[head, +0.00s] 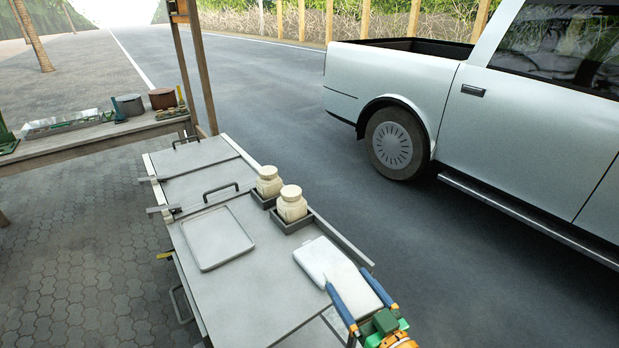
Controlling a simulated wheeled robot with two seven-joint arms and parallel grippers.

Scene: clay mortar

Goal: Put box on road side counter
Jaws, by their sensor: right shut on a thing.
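A flat white box (322,260) shows at the lower right end of the grey counter (262,290) beside the road. My right gripper (347,281) reaches in from the bottom right, with its blue fingers on either side of the box. It is shut on the box. The box is over the counter's road-side part; I cannot tell whether it touches the surface. My left gripper is not in view.
Two cream jars (291,205) stand in dark square holders along the counter's road side. An empty square tray (217,238) lies left of them. A wooden table (90,137) with pots stands back left. A silver pickup truck (470,130) is parked on the right.

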